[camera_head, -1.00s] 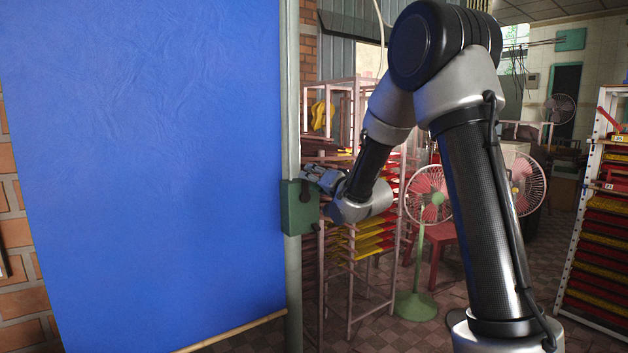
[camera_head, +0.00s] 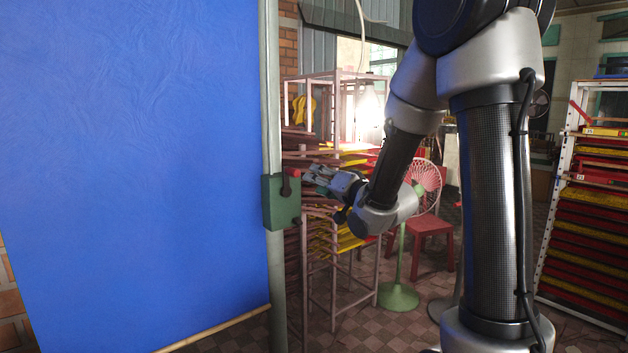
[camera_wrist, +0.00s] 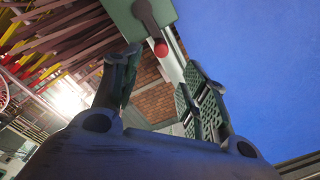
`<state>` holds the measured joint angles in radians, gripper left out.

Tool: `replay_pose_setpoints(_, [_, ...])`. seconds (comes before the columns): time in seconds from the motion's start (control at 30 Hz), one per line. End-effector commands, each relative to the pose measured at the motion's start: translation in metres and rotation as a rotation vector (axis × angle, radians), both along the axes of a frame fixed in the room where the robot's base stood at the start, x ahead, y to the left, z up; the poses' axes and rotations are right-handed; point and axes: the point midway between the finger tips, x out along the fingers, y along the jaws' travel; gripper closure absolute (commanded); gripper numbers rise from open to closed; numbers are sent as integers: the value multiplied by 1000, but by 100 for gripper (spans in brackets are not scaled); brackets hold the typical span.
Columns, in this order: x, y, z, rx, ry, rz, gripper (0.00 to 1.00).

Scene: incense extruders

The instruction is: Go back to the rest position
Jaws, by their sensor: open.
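My gripper (camera_head: 312,177) is in the middle of the head view, just right of a green switch box (camera_head: 281,203) on a grey post. In the wrist view my gripper (camera_wrist: 165,95) shows its two fingers spread apart with nothing between them. The green box (camera_wrist: 140,22) is beyond the fingertips in that view. Its dark lever (camera_wrist: 145,15) ends in a red knob (camera_wrist: 160,48). A gap shows between the fingers and the lever.
A large blue sheet (camera_head: 140,160) hangs left of the post (camera_head: 272,100). Racks with red and yellow trays (camera_head: 335,240) stand behind my gripper. Another tray rack (camera_head: 590,220) stands right.

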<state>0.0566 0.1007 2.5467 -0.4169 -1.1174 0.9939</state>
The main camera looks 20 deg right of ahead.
Motion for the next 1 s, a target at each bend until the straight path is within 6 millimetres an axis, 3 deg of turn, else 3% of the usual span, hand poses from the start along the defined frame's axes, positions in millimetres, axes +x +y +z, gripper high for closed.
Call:
replay_pose_setpoints(0.47, [0, -1, -4, -41, 2, -2, 56])
replay_pose_setpoints(0.57, [0, -9, -35, -165, 100, -28, 56])
replay_pose_setpoints(0.67, [-12, -30, -88, -343, 294, -62, 56])
replay_pose_setpoints(0.7, [-22, -40, -109, -419, 384, -69, 56])
replay_pose_setpoints(0.8, [-61, -64, -140, -592, 600, -64, 56])
replay_pose_setpoints(0.87, [-90, -75, -149, -676, 718, -44, 56])
replay_pose_setpoints(1.0, [-172, -89, -147, -816, 968, 51, 56])
